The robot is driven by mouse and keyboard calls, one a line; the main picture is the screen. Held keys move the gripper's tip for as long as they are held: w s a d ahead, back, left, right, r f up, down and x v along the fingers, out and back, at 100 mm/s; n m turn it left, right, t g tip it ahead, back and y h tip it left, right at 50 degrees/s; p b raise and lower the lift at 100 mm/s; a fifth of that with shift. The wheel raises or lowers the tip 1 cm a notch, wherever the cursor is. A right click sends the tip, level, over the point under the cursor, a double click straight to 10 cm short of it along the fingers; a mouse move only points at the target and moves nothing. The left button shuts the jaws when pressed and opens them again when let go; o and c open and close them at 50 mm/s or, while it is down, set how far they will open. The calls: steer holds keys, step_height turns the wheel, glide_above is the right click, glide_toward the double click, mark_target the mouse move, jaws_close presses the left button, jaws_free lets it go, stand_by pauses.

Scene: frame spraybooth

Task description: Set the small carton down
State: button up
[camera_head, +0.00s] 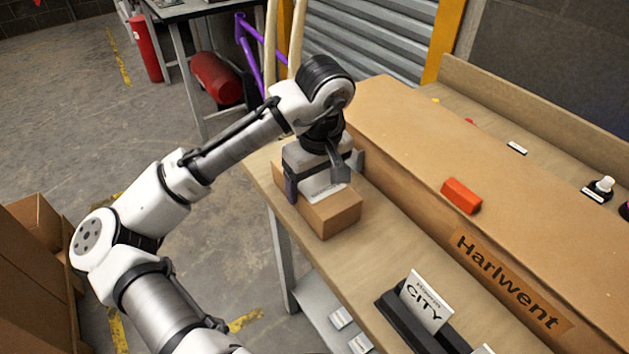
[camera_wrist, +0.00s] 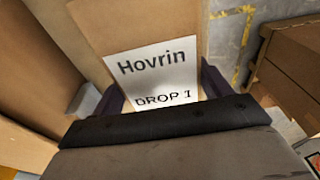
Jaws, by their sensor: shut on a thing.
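The small carton (camera_head: 328,213) is a brown cardboard box at the left end of the wooden bench (camera_head: 372,250). My gripper (camera_head: 318,180) is over it with a finger down each side, shut on the carton. In the wrist view the carton (camera_wrist: 150,25) fills the top middle, with a white label reading "Hovrin" and "DROP 1". Dark fingers of my gripper (camera_wrist: 160,95) show at both sides of the label. The carton looks low over the bench or on it; I cannot tell whether its underside touches.
A long cardboard box (camera_head: 420,165) marked "Harlwent" lies along the bench beside the carton, with an orange block (camera_head: 461,196) on top. A black holder (camera_head: 410,325) with a "CITY" card stands nearer the front. Bare bench top lies between the carton and this holder.

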mark_target(320, 184)
steer(key=shift+f, duration=0.15)
steer(key=o, duration=1.3)
step_height(320, 184, up, 12)
steer(key=s, duration=0.1)
steer(key=shift+d+p, duration=0.35)
steer(key=shift+d, duration=0.05)
steer(key=shift+s, duration=0.1)
